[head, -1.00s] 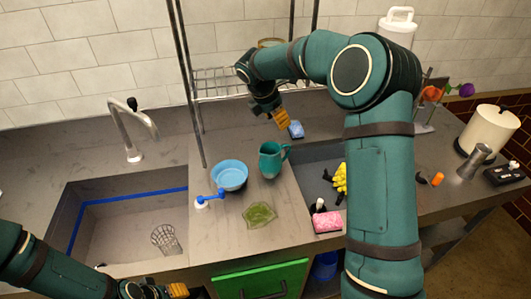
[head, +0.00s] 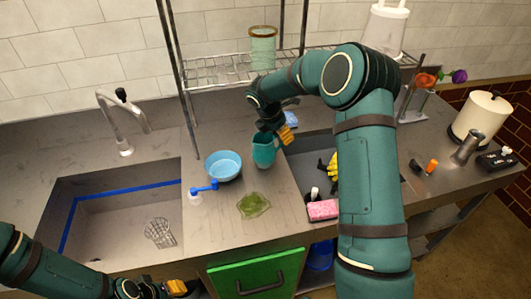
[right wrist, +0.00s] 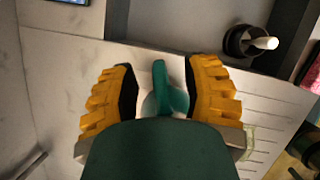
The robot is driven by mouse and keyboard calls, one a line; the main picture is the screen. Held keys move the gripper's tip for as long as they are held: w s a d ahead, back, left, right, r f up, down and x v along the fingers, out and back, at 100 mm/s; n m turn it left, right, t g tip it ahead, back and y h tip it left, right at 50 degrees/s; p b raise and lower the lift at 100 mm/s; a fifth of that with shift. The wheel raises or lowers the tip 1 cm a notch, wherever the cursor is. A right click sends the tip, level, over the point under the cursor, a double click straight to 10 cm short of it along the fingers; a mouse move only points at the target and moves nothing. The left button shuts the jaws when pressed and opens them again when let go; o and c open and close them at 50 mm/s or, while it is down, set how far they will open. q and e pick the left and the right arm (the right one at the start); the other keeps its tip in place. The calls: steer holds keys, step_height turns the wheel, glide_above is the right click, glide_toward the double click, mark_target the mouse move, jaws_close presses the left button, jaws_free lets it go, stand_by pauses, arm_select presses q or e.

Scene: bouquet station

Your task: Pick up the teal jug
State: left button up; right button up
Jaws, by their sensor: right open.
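The teal jug (head: 265,153) stands upright on the counter, right of the light blue bowl. My right gripper (head: 285,131) is at the jug's upper right, by its handle side, and partly hides it. In the right wrist view, the jug (right wrist: 160,80) shows its handle between the two yellow fingers, with a gap on each side. The right gripper is open there, and a dark green shape hides the rest of the jug. My left gripper (head: 176,287) is low at the bottom edge, far from the jug; its jaw gap is not clear.
The blue bowl (head: 223,165), a soap pump (head: 198,193) and a green dish (head: 253,205) are close left and in front of the jug. A blue sponge (head: 291,119) lies behind it. A wire shelf (head: 215,73) with a glass jar (head: 263,48) rises at the back.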

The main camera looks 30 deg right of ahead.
steer(key=shift+x, duration=0.9)
steer(key=shift+r, duration=0.1)
jaws_close()
steer(key=shift+r, duration=0.2)
steer(key=shift+r+p, duration=0.6)
steer(key=shift+r, duration=4.05)
